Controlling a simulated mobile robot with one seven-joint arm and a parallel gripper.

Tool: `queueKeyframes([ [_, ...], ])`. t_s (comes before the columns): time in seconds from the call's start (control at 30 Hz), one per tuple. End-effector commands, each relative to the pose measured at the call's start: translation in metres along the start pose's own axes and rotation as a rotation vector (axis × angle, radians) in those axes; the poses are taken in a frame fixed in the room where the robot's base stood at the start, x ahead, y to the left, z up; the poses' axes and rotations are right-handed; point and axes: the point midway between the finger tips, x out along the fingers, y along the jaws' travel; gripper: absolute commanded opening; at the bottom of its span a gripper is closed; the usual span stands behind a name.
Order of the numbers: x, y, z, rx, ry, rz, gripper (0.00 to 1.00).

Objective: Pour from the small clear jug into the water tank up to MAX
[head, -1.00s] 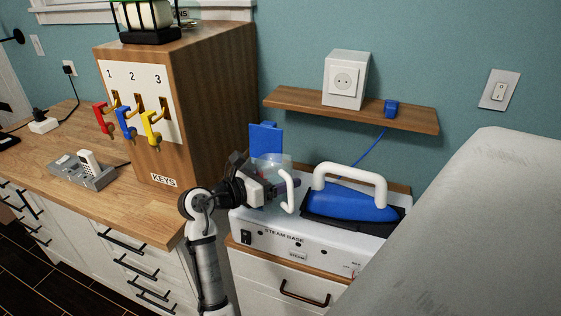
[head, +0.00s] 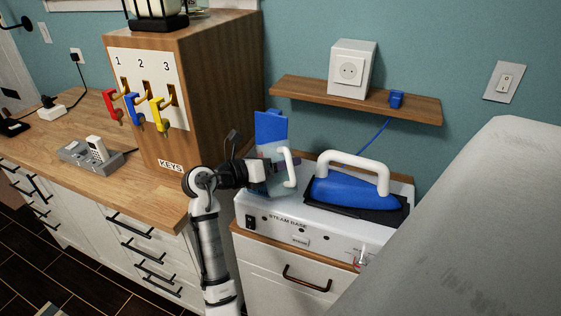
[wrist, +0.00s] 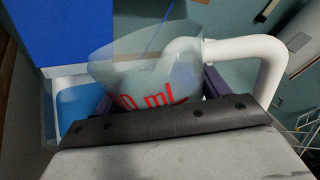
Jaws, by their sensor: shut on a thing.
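The small clear jug (head: 271,178) has a white handle (head: 288,167) and stands in front of the blue flap. In the wrist view the jug (wrist: 140,68) shows part of a red "ml" marking. My gripper (head: 258,172) is shut on the jug, above the left part of the white steam base (head: 330,222). How far the jug is tilted is hard to tell. The blue flap (head: 270,127) stands raised behind it. In the wrist view, light blue (wrist: 80,103) inside white walls shows beside the jug, apparently the water tank. No MAX mark is readable.
A blue iron (head: 350,192) with a white handle rests on the right of the base. A wooden shelf (head: 415,106) with a socket box (head: 351,70) is above. A wooden key cabinet (head: 215,95) stands left. A large grey surface (head: 470,220) fills the right foreground.

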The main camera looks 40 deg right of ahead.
Motion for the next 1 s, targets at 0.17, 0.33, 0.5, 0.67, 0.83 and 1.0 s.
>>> queueKeyframes([
  [0.17, -0.0074, 0.0109, 0.0033, -0.014, -0.018, 0.028, 0.03],
  [0.33, -0.0074, 0.0107, 0.0036, -0.013, -0.018, 0.028, 0.03],
  [0.5, -0.0072, 0.0095, 0.0056, -0.018, -0.016, 0.027, 0.03],
  [0.67, -0.0067, 0.0066, 0.0094, -0.041, -0.008, 0.024, 0.03],
  [0.83, -0.0066, 0.0047, 0.0104, -0.077, 0.004, 0.022, 0.03],
  [1.0, -0.0067, 0.0037, 0.0094, -0.108, 0.013, 0.019, 0.03],
])
